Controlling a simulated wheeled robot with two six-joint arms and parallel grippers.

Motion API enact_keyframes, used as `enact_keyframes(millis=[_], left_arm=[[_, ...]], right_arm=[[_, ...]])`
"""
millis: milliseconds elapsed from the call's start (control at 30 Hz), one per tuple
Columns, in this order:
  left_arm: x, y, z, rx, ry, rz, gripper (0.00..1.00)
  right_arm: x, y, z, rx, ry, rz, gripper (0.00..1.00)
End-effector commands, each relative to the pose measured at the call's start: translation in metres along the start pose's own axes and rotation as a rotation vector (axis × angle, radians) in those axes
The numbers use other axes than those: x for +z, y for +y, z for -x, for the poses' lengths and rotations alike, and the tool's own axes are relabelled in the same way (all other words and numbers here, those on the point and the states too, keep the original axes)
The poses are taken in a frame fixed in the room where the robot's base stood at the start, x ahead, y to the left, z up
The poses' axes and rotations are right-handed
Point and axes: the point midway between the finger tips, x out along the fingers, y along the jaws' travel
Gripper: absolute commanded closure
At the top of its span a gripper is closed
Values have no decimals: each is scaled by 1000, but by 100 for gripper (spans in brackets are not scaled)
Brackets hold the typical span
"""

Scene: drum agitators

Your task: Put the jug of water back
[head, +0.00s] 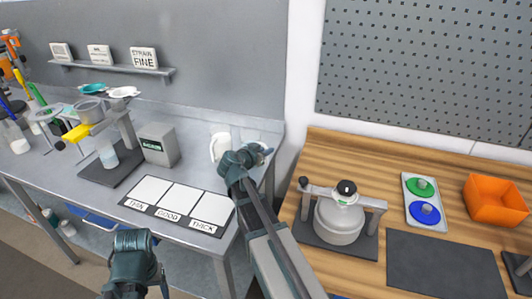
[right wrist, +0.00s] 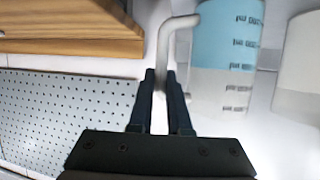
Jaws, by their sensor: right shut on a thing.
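The jug (right wrist: 228,60) is clear, with dark measuring marks and blue water in its lower part. The right wrist view shows it upside down; the jug itself is upright. My right gripper (right wrist: 161,82) is shut on its pale handle (right wrist: 163,45). In the head view the jug's clear top (head: 250,135) shows behind my right wrist, at the right end of the grey bench (head: 200,103). Most of it is hidden there by my arm. I cannot tell whether its base touches the bench. Of my left arm only a dark joint shows at the bottom; its gripper is out of view.
A white container (head: 219,146) stands close to the jug's left. A grey box (head: 158,144), a mat with three white panels (head: 180,201) and a stand with a beaker (head: 107,155) lie further left. A wooden table (head: 400,165) with a lidded pot (head: 340,218) is right.

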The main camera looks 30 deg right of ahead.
Motion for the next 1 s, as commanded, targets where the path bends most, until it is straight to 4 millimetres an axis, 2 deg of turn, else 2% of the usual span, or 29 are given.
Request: enact_keyframes(millis=[133, 167, 300, 667, 767, 1000], left_arm=[[0, 0, -3, 0, 0, 0, 34], [0, 0, -2, 0, 0, 0, 34], [0, 0, -2, 0, 0, 0, 34], [0, 0, 2, 0, 0, 0, 34], [0, -1, 7, 0, 0, 0, 34], [2, -3, 27, 0, 0, 0, 34]], right_arm=[[3, 0, -1, 0, 1, 0, 100], [2, 0, -1, 0, 0, 0, 80], [2, 0, -1, 0, 0, 0, 55], [-2, 0, 1, 0, 0, 0, 54], [-2, 0, 15, -3, 0, 2, 54], [-3, 1, 65, -4, 0, 2, 54]])
